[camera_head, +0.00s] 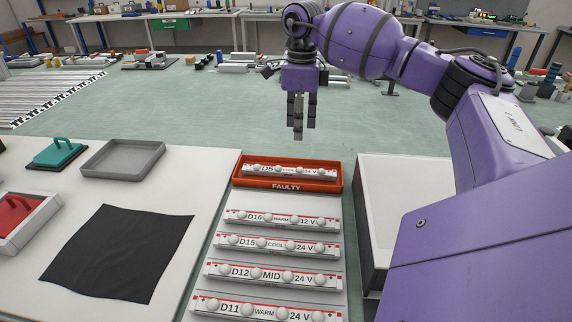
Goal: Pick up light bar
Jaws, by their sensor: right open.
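Several white light bars with red ends and round bulbs lie in a column: D16 (280,218), D15 (278,244), D12 (271,275) and D11 (265,309). Another bar, D5 (289,170), lies in the red tray marked FAULTY (248,184) behind them. My right gripper (299,133) hangs fingers-down above and beyond the red tray, touching no bar. It is open and empty, seen nearly edge-on. My left gripper is out of view.
A black cloth (120,252) lies on the white table left of the bars. A grey tray (123,160), a teal-handled block (59,152) and a red-handled piece in a tray (18,218) are further left.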

